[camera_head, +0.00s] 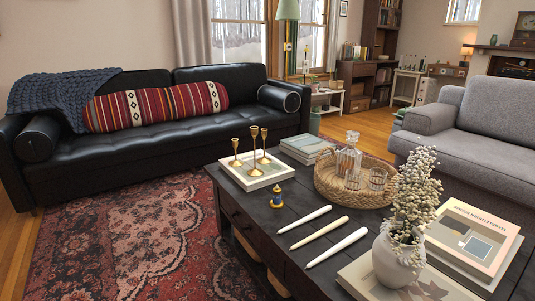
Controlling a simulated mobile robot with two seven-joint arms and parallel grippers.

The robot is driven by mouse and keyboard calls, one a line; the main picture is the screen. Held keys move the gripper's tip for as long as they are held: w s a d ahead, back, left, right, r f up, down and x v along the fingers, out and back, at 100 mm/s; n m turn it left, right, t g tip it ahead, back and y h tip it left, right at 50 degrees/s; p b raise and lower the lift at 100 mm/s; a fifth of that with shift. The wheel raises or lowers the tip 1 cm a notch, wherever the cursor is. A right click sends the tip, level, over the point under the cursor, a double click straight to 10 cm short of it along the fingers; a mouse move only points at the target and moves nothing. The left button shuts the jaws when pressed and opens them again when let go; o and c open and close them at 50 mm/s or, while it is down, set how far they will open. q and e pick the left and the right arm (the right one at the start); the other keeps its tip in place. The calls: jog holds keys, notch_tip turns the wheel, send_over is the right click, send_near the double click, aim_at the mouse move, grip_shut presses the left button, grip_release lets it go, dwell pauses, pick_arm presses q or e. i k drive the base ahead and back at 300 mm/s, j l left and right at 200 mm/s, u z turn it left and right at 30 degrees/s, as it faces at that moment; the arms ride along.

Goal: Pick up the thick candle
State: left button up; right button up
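Several candles lie on the dark coffee table (262,212). A white candle (304,213) lies farthest back of a row of three. A cream candle (319,232) lies in the middle. Another white candle (337,247) lies nearest to me and looks the thickest, though it is also the closest. The three lie roughly parallel and apart from one another, pointing up to the right. Neither of my grippers shows in the head view.
Brass candlesticks (254,145) stand on a white tray (247,178). A wicker tray (332,193) with a decanter (348,160), a white vase (398,262) and books (472,240) crowd the right. Rug (130,240) lies clear at left.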

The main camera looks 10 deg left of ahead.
aim_at(353, 236)
jog(key=i+j+z, duration=0.25)
jog(key=i+z, duration=0.15)
jog(key=i+j+z, duration=0.35)
jog(key=i, duration=0.1)
